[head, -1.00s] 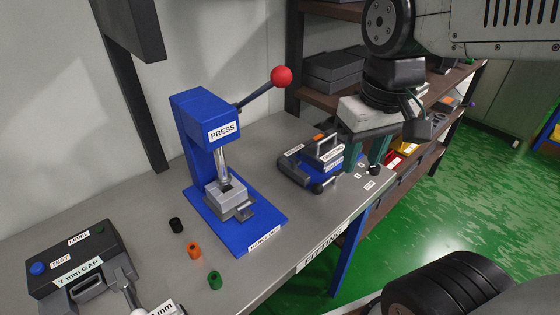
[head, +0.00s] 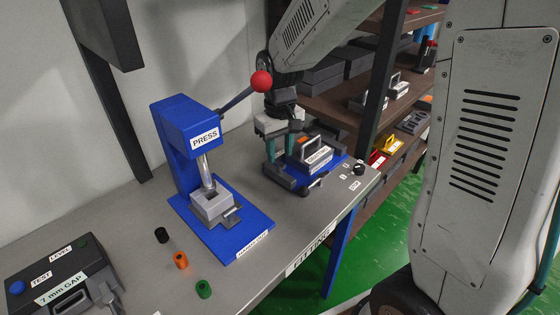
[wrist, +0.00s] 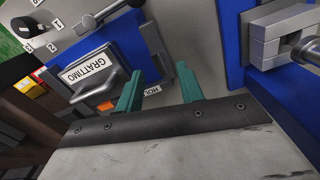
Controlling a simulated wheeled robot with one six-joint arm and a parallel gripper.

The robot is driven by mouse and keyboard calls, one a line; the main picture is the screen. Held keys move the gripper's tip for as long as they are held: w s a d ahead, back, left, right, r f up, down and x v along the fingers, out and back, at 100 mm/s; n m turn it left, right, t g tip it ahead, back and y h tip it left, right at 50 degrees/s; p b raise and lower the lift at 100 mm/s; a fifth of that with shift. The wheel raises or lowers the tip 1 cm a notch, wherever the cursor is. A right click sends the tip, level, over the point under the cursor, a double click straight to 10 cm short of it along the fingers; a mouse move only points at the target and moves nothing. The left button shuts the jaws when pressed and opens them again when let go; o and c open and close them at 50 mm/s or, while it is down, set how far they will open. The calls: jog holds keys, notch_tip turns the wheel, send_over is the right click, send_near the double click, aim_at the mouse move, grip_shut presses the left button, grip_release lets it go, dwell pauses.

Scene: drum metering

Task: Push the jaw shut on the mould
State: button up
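The mould (head: 317,152), a grey block with a handle and a label, sits on a blue base at the right part of the bench. It shows at the left in the wrist view (wrist: 92,78). A dark grey jaw piece (head: 280,177) lies along its left side in the head view. My gripper (head: 284,152) is low at the mould's back left, pointing down. In the wrist view its two teal fingers (wrist: 160,88) stand apart with nothing visibly held between them. The fingers partly hide the jaw, and I cannot tell whether they touch it.
The blue press (head: 190,130) with a red-balled lever (head: 261,82) stands close left of my gripper. Black, orange (head: 181,260) and green (head: 203,289) cylinders lie before it. A gap gauge (head: 60,275) is at front left. A black knob (head: 359,168) is near the bench's right end.

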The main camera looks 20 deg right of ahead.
aim_at(280, 171)
jog(key=shift+f, duration=1.95)
